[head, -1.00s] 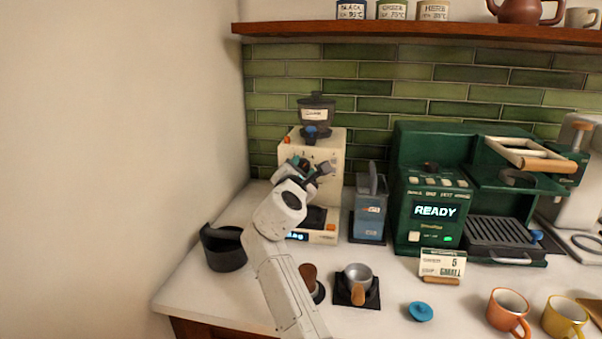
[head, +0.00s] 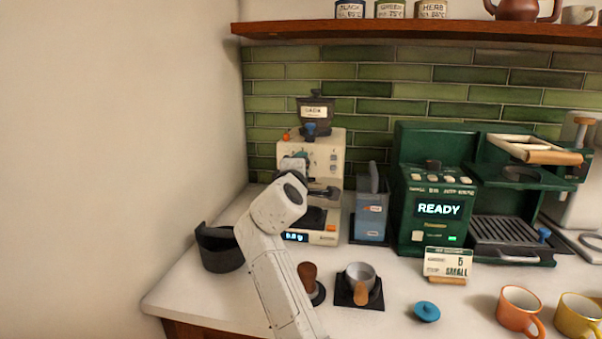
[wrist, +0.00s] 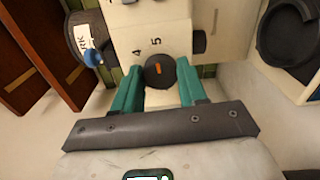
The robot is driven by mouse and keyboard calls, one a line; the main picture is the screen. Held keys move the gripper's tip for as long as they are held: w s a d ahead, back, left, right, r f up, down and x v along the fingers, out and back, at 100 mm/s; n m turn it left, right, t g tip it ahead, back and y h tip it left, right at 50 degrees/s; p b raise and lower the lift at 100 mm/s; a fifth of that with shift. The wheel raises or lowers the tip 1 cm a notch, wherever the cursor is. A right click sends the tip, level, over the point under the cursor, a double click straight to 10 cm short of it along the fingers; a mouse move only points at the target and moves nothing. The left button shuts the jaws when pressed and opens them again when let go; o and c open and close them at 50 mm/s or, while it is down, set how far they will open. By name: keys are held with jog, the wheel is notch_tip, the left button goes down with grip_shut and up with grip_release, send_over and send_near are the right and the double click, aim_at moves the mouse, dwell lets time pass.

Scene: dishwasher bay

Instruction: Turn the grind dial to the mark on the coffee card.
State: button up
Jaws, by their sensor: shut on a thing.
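The grinder (head: 325,155) is cream, with a dark hopper, at the back left of the counter. In the wrist view its dark round grind dial (wrist: 159,72) has a short orange mark, with the printed numbers 4 and 5 beside it. The orange mark points roughly toward the 5; its exact alignment is hard to tell. My gripper (wrist: 158,84) has its teal fingers shut on the dial, one on each side. In the head view my arm hides the dial. The coffee card (head: 448,262) stands before the green machine and reads 5 and SMALL.
A blue-grey box (head: 371,215) stands right of the grinder, then the green espresso machine (head: 425,232) showing READY. A black bin (head: 222,252) is at left. A portafilter (head: 361,278), a tamper (head: 308,276) and an orange mug (head: 519,308) are in front.

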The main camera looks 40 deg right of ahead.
jog(key=shift+f+m, duration=0.15)
jog(key=shift+m, duration=0.25)
jog(key=o, duration=1)
jog(key=shift+o, duration=0.2)
jog(key=v, duration=1.1)
